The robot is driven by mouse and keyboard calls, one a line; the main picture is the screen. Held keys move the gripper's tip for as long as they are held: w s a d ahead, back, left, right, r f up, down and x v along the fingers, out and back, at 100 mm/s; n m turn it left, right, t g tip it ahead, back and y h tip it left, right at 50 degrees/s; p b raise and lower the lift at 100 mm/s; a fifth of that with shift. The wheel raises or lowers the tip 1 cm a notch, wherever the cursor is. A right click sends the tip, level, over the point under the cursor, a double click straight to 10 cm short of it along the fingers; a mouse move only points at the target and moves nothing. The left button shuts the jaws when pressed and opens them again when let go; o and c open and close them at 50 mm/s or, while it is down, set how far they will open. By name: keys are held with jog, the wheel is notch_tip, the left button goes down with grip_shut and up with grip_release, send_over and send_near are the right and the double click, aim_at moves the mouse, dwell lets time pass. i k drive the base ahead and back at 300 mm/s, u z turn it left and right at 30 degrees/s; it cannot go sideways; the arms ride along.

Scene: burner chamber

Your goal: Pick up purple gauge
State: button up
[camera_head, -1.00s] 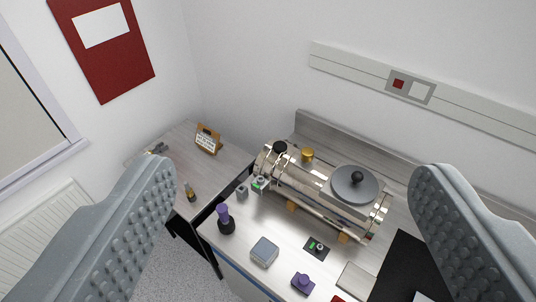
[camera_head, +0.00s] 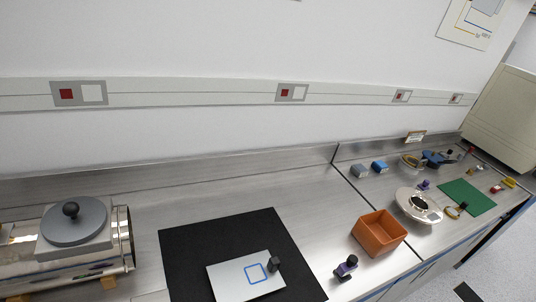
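A small purple and black item (camera_head: 346,267) stands on the steel bench at the lower right, left of an orange box. A smaller purple item (camera_head: 424,185) stands farther back, near a round silver dish. I cannot tell whether either is the purple gauge. The purple items from the earlier view, near the left end of the bench, are out of view. My gripper does not show in this view.
A metal chamber (camera_head: 62,255) with a grey round lid (camera_head: 73,222) is at the left. A black mat (camera_head: 205,250) bears a pale plate (camera_head: 246,276). The orange box (camera_head: 378,233), silver dish (camera_head: 418,206) and green mat (camera_head: 467,197) are at the right.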

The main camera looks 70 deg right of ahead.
aim_at(343, 271)
jog(key=z, duration=2.6)
